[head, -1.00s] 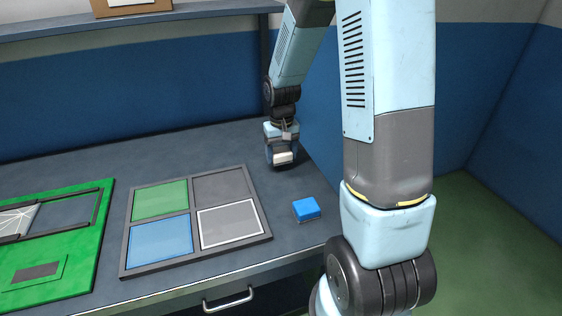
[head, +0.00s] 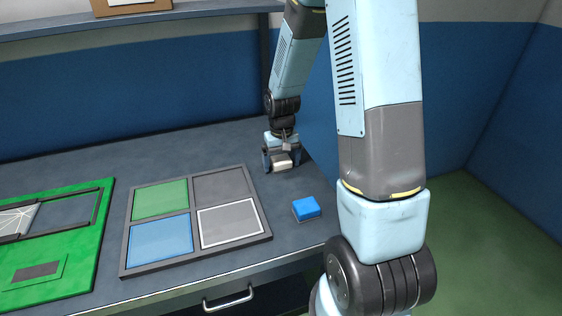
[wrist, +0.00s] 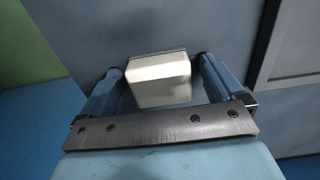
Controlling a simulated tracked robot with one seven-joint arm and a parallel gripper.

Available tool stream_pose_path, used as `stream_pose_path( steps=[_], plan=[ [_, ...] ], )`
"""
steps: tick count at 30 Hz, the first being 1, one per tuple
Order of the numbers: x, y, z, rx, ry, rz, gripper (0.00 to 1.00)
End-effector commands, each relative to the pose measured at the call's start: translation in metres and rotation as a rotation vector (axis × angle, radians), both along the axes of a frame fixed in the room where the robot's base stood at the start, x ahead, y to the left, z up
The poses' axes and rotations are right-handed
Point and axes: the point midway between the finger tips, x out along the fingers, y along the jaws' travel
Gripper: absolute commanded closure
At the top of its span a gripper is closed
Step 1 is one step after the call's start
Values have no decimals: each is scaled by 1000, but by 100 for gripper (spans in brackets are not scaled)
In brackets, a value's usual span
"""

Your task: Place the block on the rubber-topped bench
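A cream-white block (head: 283,165) is at the far right of the dark rubber-topped bench (head: 150,158). It also shows in the wrist view (wrist: 160,80), between my gripper's fingers. My gripper (head: 281,160) points down around the block. In the wrist view my gripper (wrist: 160,68) is open, with narrow gaps between the block and both fingers. The block appears to be at the bench surface; its underside contact is hidden.
A blue block-like piece (head: 306,207) sits on the bench near its right front edge. A framed tray with four coloured panels (head: 128,235) lies in the middle, and a green board (head: 75,275) at left. My arm covers the right side. A shelf (head: 200,12) runs behind.

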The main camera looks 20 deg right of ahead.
Motion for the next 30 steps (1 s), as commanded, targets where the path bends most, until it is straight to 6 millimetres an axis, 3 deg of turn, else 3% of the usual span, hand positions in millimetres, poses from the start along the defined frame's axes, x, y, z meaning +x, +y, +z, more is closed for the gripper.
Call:
stream_pose_path(
  steps=[11, 30],
  plan=[
    [1, 0, 9, 0, -3, 0, 5],
    [1, 0, 110, -1, -3, 2, 5]
  ],
)
